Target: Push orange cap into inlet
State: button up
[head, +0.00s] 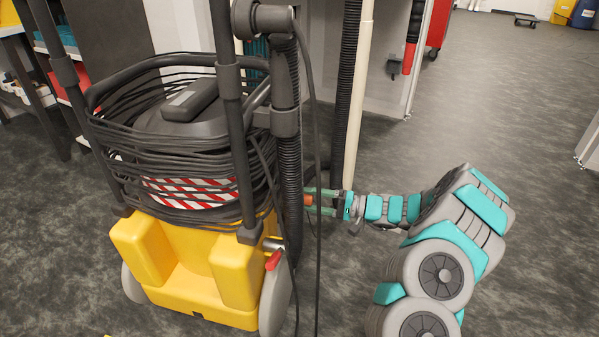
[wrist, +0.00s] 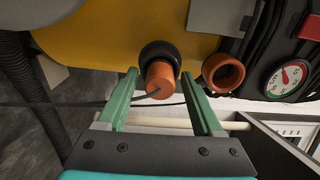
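The orange cap (wrist: 160,82) is a short cylinder at the top middle of the wrist view. Its far end meets a black ring-shaped inlet (wrist: 158,50) on the yellow machine body (wrist: 100,35); how deep it sits I cannot tell. My gripper (wrist: 160,75) is open, with one green finger on each side of the cap and gaps visible between. In the head view my gripper (head: 308,201) reaches left to the machine's side, and a bit of the orange cap (head: 308,200) shows between the fingers.
A hollow orange ring (wrist: 222,73) and a round gauge (wrist: 286,78) lie right of the cap. In the head view, a ribbed black hose (head: 288,150) and hanging cables are close to my gripper. Open floor (head: 500,120) lies to the right.

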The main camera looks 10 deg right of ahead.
jog(key=shift+o, duration=0.4)
jog(key=shift+d, duration=0.1)
jog(key=p+v, duration=0.1)
jog(key=v, duration=0.6)
jog(key=shift+s+d, duration=0.15)
jog(key=shift+d, duration=0.15)
